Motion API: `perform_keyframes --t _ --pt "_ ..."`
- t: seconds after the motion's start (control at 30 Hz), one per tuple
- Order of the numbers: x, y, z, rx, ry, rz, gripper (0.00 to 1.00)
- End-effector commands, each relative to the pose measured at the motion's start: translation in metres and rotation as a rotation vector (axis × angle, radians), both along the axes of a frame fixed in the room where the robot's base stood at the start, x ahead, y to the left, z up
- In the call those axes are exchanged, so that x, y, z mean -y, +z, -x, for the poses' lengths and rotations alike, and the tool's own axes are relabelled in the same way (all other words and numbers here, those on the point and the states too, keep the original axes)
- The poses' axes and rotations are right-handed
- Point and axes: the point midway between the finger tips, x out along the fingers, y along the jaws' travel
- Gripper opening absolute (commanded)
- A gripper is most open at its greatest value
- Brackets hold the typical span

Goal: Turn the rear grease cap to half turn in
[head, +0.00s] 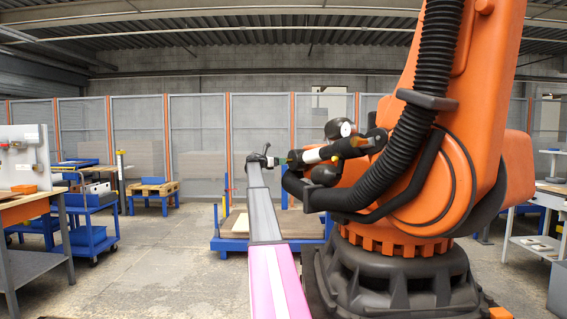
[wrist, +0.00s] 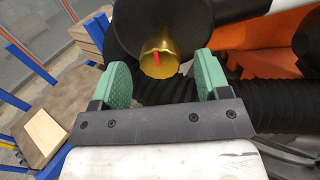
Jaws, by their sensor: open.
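A brass grease cap (wrist: 160,58) with a red mark on it sits on the end of a dark round housing (wrist: 150,18) in the wrist view. My gripper (wrist: 163,78) is open, with a green pad on either side of the cap and a visible gap to each. The pads do not appear to touch the cap. In the head view my gripper (head: 262,160) is small, at the end of my arm, beside the black and white parts of the large orange robot (head: 440,130). The cap cannot be made out clearly there.
A thick black ribbed hose (wrist: 270,102) runs just behind my gripper in the wrist view. A blue pallet cart (head: 235,244) with boards stands behind my arm. Blue trolleys (head: 92,238) and a workbench (head: 30,205) are at the left. Open floor lies between.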

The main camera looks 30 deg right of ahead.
Motion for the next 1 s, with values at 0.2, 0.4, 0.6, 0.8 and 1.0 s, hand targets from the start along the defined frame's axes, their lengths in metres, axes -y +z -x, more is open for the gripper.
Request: perform_keyframes --t 0.2,0.4,0.6,0.8,1.0 --pt "0.025 0.000 0.000 0.000 0.000 -0.001 0.69" --pt "0.028 0.000 0.000 0.001 0.001 -0.001 0.69" --pt "0.027 0.000 0.001 0.001 0.001 -0.001 0.34" --pt "0.027 0.000 0.001 0.002 0.001 -0.001 0.20" --pt "0.027 0.000 0.001 0.032 0.001 0.003 0.20"
